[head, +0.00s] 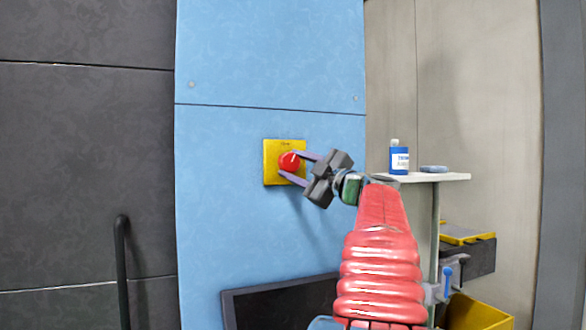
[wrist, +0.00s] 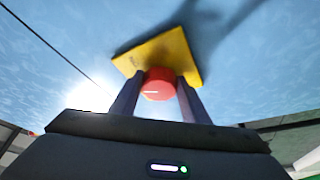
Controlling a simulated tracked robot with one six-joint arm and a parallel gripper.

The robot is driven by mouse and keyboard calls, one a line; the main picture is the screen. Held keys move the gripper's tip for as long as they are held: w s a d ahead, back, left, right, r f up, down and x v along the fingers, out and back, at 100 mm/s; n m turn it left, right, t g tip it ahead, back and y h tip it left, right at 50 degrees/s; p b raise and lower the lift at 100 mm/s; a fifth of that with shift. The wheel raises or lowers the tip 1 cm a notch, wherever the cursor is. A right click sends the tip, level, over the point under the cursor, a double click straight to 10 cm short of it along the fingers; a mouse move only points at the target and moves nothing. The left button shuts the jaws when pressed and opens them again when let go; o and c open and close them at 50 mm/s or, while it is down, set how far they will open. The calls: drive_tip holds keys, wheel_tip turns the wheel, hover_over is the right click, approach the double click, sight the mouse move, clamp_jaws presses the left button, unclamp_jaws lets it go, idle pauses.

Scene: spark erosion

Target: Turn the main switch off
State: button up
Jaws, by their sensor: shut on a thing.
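The main switch is a red round knob (head: 289,162) on a yellow plate (head: 271,177), fixed to a blue panel. A light mark shows on the knob's face. My gripper (head: 293,166) reaches the knob from the right, with one purple finger above it and one below. In the wrist view the red knob (wrist: 159,84) sits between the two finger ends of my gripper (wrist: 157,90), in front of the yellow plate (wrist: 160,52). The gripper is shut on the knob. The fingers hide parts of the knob's sides.
The blue panel (head: 230,220) is flat around the switch. To the right a small shelf (head: 450,177) carries a blue and white bottle (head: 399,159). A yellow bin (head: 478,313) is lower right. A dark screen-like box (head: 280,303) is below, and a black handle (head: 121,270) is at left.

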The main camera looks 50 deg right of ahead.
drive_tip(key=n, duration=0.2)
drive_tip(key=n+g+y, duration=0.1)
drive_tip(key=n, duration=0.2)
drive_tip(key=shift+w+a+r+n+g+y, duration=0.1)
drive_tip(key=shift+a+r+n+g+y, duration=0.05)
drive_tip(key=shift+r+n+g+y, duration=0.2)
drive_tip(key=shift+f+n, duration=0.15)
drive_tip(key=shift+n, duration=0.1)
drive_tip(key=o, duration=1.1)
drive_tip(key=shift+c, duration=0.2)
drive_tip(key=s+a, duration=0.1)
drive_tip(key=s, duration=1.2)
drive_tip(key=shift+s+a+f, duration=0.35)
drive_tip(key=shift+a+f, duration=0.05)
